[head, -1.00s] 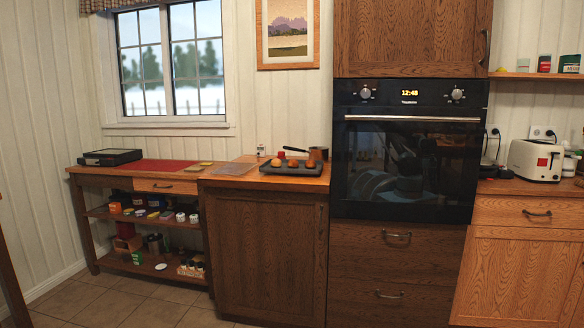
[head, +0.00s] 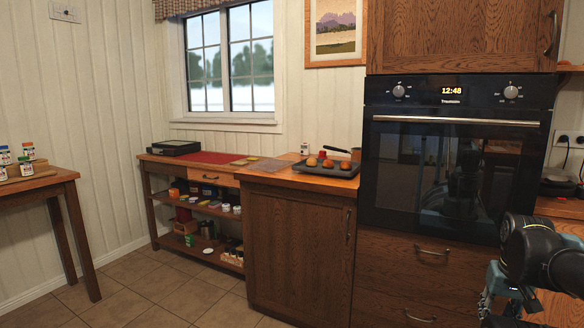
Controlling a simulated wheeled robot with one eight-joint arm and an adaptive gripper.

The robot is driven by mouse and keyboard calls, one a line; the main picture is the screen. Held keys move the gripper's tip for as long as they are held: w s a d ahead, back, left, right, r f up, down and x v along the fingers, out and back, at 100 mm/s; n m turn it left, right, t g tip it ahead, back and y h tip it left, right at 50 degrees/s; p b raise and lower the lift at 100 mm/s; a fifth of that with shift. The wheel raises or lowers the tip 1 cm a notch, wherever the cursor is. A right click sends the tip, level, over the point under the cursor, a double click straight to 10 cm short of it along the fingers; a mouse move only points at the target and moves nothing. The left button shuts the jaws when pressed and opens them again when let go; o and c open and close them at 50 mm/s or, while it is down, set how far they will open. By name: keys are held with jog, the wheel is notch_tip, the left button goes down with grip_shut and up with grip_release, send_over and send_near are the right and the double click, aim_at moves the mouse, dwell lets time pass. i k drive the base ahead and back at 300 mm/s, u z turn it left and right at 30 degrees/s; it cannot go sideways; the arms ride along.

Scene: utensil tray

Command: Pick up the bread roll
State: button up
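Three small round orange-brown items, which look like bread rolls (head: 311,162), sit in a row on a dark baking tray (head: 322,171). The tray lies on the wooden counter left of the oven. I cannot tell at this size whether all three are bread rolls. My arm shows at the lower right, in front of the oven and drawers. What looks like my gripper (head: 506,303) hangs there, partly cut off by the lower edge, far from the tray. Its fingers are not clear enough to tell open from shut.
A pan with a handle (head: 340,150) and small containers stand behind the tray. A black oven (head: 450,170) rises right of the counter. A lower shelf unit (head: 190,205) is at left, and a wooden table (head: 38,184) with jars further left. The tiled floor between is clear.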

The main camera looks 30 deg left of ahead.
aim_at(327, 163)
jog(key=u, duration=0.55)
jog(key=i, duration=0.85)
jog(key=u, duration=0.95)
jog(key=i, duration=0.65)
jog(key=u, duration=0.45)
